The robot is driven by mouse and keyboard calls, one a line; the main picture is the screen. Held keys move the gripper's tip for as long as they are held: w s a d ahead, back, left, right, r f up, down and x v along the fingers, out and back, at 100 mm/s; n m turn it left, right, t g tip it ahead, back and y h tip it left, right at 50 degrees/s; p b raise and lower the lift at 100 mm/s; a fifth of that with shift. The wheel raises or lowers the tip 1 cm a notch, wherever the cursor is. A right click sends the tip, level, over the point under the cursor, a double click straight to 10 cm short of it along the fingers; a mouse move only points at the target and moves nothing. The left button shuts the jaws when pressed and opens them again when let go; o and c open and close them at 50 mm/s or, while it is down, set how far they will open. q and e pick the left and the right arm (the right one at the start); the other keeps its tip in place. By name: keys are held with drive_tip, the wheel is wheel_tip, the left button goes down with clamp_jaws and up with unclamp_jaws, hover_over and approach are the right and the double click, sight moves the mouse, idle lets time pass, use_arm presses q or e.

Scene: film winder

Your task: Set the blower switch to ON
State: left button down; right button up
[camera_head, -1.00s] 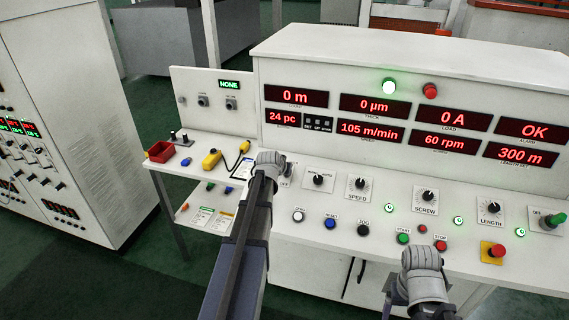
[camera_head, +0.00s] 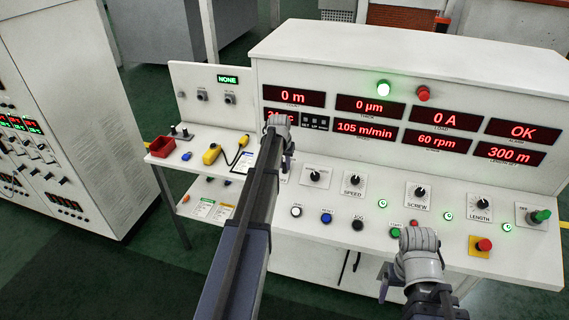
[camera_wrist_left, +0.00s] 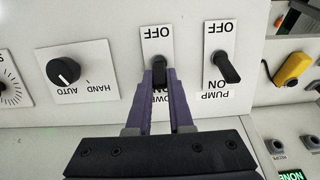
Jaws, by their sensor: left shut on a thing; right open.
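In the left wrist view, which sees the panel upside down, the blower switch (camera_wrist_left: 159,65) is a black lever on a white plate. OFF is printed at the plate's top edge in that view; ON and the name at the other end are partly covered by my fingers. My left gripper (camera_wrist_left: 160,73) is shut on the lever, one purple finger on each side. In the head view my left gripper (camera_head: 288,163) is at the panel's left end and hides the switch. My right gripper (camera_head: 387,277) is open and empty at the panel's front edge, partly hidden by its wrist.
The pump switch (camera_wrist_left: 228,67) stands beside the blower switch. The HAND/AUTO knob (camera_wrist_left: 63,70) is on its other side. A yellow pendant (camera_head: 212,154) and a red bin (camera_head: 163,147) lie on the left shelf. Buttons and knobs fill the panel to the right.

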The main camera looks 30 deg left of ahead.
idle(0.3)
use_arm(q)
drive_tip(key=c, duration=0.8)
unclamp_jaws()
drive_tip(key=p+v, duration=0.7)
drive_tip(key=v, duration=0.1)
drive_tip(key=shift+p, duration=0.3)
drive_tip(key=shift+f, duration=0.1)
